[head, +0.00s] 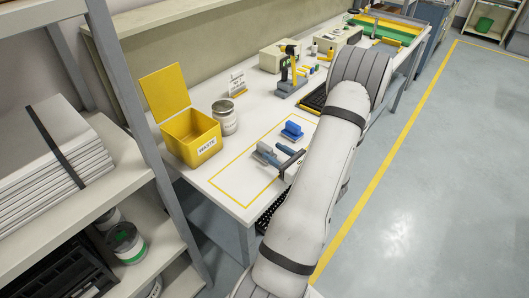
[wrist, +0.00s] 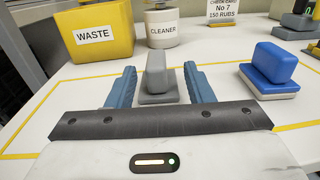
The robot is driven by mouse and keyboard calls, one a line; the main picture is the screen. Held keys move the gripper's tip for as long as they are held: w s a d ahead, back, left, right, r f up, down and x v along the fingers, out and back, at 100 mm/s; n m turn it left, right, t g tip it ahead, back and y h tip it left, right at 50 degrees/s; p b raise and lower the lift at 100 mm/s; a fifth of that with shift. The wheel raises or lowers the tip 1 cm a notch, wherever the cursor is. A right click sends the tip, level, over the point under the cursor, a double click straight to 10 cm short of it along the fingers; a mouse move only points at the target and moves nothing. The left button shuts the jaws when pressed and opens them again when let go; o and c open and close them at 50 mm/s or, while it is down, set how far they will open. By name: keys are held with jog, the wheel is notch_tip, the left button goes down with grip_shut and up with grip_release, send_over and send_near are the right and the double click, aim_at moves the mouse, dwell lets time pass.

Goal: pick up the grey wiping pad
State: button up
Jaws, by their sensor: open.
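The grey wiping pad (wrist: 156,92) stands on the white table inside a yellow-taped outline, with a raised grip block on a flat base. In the wrist view it sits between and slightly beyond the two blue fingers of my gripper (wrist: 156,88). The fingers are open, one on each side of the pad, with a visible gap on both sides. In the head view the grey pad (head: 264,149) shows beside my gripper (head: 278,162), partly hidden by it.
A blue pad (wrist: 274,68) stands to the right of the grey pad. The yellow WASTE bin (wrist: 97,32) and the CLEANER can (wrist: 163,27) stand behind it. A sign (head: 237,84) and a bench fixture (head: 290,77) are farther back. The taped area's front left is clear.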

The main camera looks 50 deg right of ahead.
aim_at(258, 142)
jog(key=w, duration=0.1)
jog(key=w+p, duration=0.1)
jog(key=w, duration=0.2)
jog(key=shift+w+a+r, duration=0.25)
jog(key=shift+w, duration=0.15)
jog(key=shift+c, duration=0.2)
grip_shut()
